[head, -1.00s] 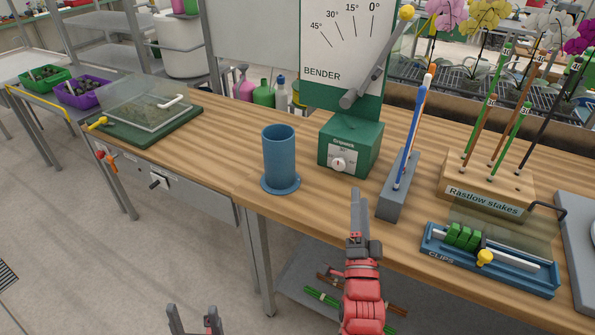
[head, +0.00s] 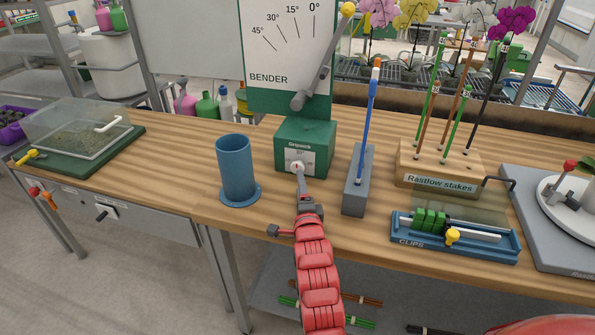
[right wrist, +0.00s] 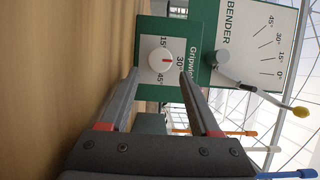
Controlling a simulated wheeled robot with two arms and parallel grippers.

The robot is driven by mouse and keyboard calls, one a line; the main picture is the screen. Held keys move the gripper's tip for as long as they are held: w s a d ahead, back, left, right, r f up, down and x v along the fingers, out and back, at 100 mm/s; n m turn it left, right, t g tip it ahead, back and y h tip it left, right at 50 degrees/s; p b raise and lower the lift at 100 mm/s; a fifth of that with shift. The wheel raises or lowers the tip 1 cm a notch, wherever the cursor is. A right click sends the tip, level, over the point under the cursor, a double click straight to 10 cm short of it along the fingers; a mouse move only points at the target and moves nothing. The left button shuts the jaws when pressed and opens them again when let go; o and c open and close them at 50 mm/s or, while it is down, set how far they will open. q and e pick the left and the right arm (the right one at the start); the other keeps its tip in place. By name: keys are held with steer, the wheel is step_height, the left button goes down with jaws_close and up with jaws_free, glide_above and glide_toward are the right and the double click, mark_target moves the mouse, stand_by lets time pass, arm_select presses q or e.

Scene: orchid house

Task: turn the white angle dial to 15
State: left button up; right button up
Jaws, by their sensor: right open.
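The white angle dial (head: 297,167) is a round knob on the front panel of the green Gripwick box (head: 318,137). In the right wrist view the dial (right wrist: 166,60) shows a red mark that appears to point toward 30, with 15 and 45 to either side. My right gripper (head: 299,182) is in front of the panel, its tips close to the dial. In the right wrist view its open fingers (right wrist: 160,74) lie on either side of the dial's line, with nothing between them; contact cannot be told. My left gripper is out of view.
A blue cup (head: 236,165) stands left of the box. A grey holder (head: 357,185) with a blue-handled tool stands right. The BENDER board (head: 288,85) with its yellow-tipped lever (head: 325,62) rises behind. A blue clips tray (head: 470,247) and stakes block (head: 435,168) lie farther right.

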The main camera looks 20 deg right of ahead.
mark_target(298, 166)
steer(key=x, duration=0.6)
steer(key=shift+w, duration=0.4)
jaws_close()
